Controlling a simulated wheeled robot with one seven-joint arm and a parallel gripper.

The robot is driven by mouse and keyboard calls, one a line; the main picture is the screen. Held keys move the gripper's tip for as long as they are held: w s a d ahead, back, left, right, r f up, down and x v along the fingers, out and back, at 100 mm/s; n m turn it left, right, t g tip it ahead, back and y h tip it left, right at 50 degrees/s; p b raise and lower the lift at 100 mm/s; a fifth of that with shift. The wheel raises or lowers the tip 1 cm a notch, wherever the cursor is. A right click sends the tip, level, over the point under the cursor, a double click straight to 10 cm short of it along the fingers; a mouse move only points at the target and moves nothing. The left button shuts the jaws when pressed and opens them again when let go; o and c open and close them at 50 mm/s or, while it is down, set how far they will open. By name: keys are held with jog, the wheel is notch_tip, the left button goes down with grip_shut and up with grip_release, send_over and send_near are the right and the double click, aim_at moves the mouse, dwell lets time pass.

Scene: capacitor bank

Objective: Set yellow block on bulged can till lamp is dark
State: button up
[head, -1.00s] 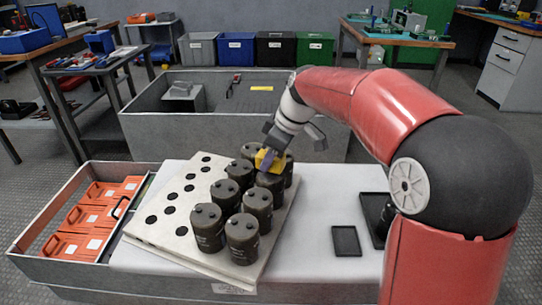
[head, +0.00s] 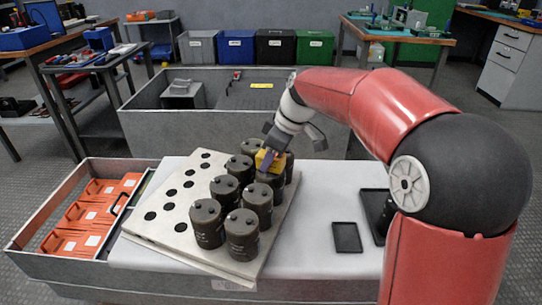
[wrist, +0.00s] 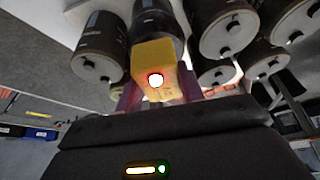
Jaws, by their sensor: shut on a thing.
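The yellow block (head: 268,161) is between the fingers of my gripper (head: 271,158), which is shut on it. In the head view it sits at the top of a dark can (head: 272,182) in the far part of the bank; I cannot tell whether it rests on it or is just above. In the wrist view the block (wrist: 153,58) shows a lit lamp, white with a red ring (wrist: 156,80), on its near face. A can (wrist: 157,18) is right behind it. My fingers hide part of the block, and I cannot make out which can is bulged.
Several other cans (head: 241,234) stand close around on the perforated plate (head: 160,240). An orange-filled tray (head: 90,215) is at left. A small black tray (head: 346,238) lies at right on the white surface (head: 320,200). A large grey bin (head: 200,128) stands behind.

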aim_at(283, 157)
dwell(0.4)
jog(key=o, duration=1.1)
jog(key=shift+o, duration=0.2)
jog(key=shift+d+r, duration=0.15)
jog(key=shift+r, duration=0.15)
jog(key=p+v, duration=0.1)
jog(key=v, duration=0.6)
jog(key=shift+s, duration=0.15)
jog(key=s+d+m+t+h+p, duration=0.1)
jog(key=s+d+m, duration=0.3)
jog(key=s, duration=0.4)
jog(key=s+d+m+t+h+p, duration=0.1)
jog(key=s+d+m+p, duration=0.2)
jog(key=s, duration=0.6)
jog(key=s+d+m+t+h+p, duration=0.2)
jog(key=s+d+m, duration=0.4)
jog(key=s, duration=0.2)
jog(key=shift+s+f+m, duration=0.2)
jog(key=shift+f+m, duration=0.1)
jog(key=shift+f, duration=0.1)
